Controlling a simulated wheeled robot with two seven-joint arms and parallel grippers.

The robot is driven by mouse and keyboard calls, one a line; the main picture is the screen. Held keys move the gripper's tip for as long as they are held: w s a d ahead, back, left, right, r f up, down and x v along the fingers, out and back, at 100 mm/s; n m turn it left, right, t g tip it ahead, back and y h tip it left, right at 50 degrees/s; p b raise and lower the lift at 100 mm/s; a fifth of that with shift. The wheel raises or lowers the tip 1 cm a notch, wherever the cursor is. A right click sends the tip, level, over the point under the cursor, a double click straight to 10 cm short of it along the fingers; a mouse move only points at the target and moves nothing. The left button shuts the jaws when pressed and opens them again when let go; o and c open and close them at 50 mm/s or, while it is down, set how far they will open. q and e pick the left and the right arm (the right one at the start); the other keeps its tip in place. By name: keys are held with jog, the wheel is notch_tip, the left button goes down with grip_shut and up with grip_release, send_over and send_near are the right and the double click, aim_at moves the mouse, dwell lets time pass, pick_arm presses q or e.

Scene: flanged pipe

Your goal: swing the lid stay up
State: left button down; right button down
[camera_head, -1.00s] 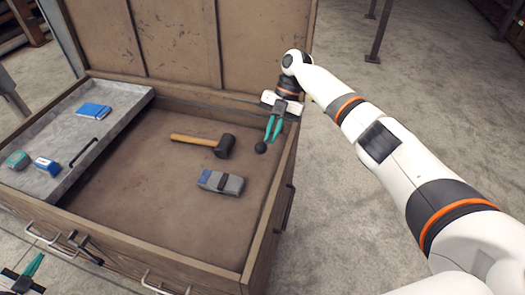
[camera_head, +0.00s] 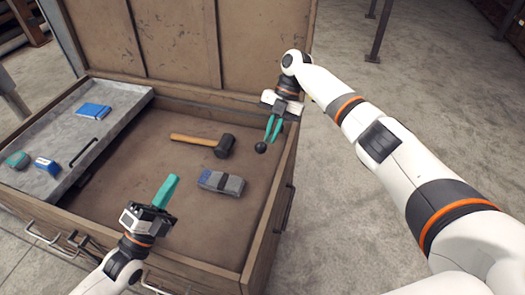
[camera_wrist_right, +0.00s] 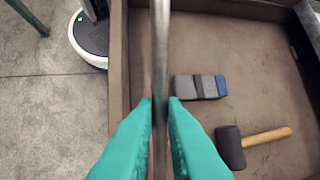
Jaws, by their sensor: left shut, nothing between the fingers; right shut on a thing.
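The lid stay (camera_wrist_right: 160,45) shows in the right wrist view as a grey metal rod running up from between the fingertips. My right gripper (camera_head: 272,129) is at the chest's right side and is shut on the stay; its teal fingers (camera_wrist_right: 160,106) sit on both sides of the rod. A black ball (camera_head: 261,147) is just below these fingertips in the head view. The chest's lid (camera_head: 200,45) stands open at the back. My left gripper (camera_head: 169,190) is shut and empty over the front of the chest, apart from the stay.
Inside the chest (camera_head: 285,175) lie a mallet (camera_head: 222,146) and a grey-blue block (camera_head: 222,182). A grey tray (camera_head: 130,103) on the left holds a blue book (camera_head: 93,110) and small items.

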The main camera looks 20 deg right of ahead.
pick_arm(q)
jog(key=s+d+f+m+g+y, duration=0.1)
jog(key=d+f+m+g+y, duration=0.25)
jog(key=d+m, duration=0.4)
jog(key=s+d+f+m+g+y, duration=0.1)
jog(key=d+f+m+g+y, duration=0.2)
jog(key=d+m, duration=0.45)
jog(key=w+d+m+t+y, duration=0.2)
jog(key=w+d+m+t, duration=0.1)
jog(key=w+d, duration=0.5)
jog(key=shift+w+d+r+m+y, duration=0.25)
jog(key=shift+w+r+m+y, duration=0.15)
jog(key=shift+w, duration=0.95)
